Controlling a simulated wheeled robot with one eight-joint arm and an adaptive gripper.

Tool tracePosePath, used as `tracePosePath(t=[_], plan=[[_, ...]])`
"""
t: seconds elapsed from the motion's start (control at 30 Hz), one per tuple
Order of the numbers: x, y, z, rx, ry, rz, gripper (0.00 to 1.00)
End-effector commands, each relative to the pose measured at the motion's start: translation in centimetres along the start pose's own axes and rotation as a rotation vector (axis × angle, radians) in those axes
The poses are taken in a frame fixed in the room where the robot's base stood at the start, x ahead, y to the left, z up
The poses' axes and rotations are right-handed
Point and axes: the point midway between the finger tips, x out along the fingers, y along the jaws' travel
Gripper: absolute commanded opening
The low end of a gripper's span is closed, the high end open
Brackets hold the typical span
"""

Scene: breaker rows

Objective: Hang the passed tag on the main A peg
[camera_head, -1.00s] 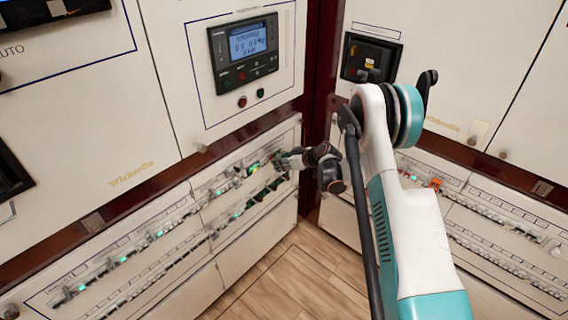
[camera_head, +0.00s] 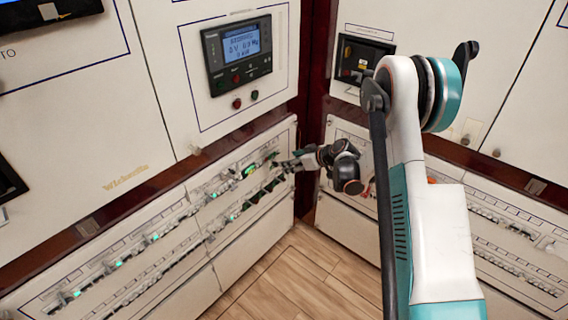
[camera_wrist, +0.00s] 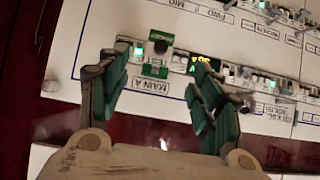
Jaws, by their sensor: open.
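A green-and-white tag (camera_wrist: 158,58) with partly legible lettering that seems to read TEST lies against the panel in the wrist view, beside the MAIN A label (camera_wrist: 151,85). A dark round knob or peg shows at its upper part; I cannot tell whether the tag's hole is around it. My gripper (camera_wrist: 157,88) is open, its green-padded fingers on either side of the tag with a visible gap to it. In the head view my gripper (camera_head: 287,165) is at the right end of the left breaker panel, and the tag is too small to make out surely.
The left breaker panel (camera_head: 150,262) carries rows of breakers with green lights. A meter with a blue screen (camera_head: 238,54) is above. Another breaker panel (camera_head: 505,262) is at right, partly behind my arm. Yellow lettering shows behind the right finger. The wooden floor (camera_head: 290,270) is clear.

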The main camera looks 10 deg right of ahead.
Motion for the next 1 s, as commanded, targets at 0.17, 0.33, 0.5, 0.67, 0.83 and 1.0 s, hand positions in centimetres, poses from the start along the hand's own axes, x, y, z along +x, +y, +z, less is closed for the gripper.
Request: tracePosePath(t=[0.17, 0.33, 0.5, 0.67, 0.83, 1.0], plan=[[-2.3, 0.1, 0.0, 0.001, 0.000, 0.001, 0.59], [-3.1, 0.0, 0.0, 0.000, 0.000, 0.000, 0.59], [-3.1, 0.0, 0.0, 0.000, 0.000, 0.000, 0.59], [-3.1, 0.0, 0.0, 0.000, 0.000, 0.000, 0.59], [-3.1, 0.0, 0.0, 0.000, 0.000, 0.000, 0.59], [-3.0, 0.0, 0.0, 0.000, 0.000, 0.000, 0.59]])
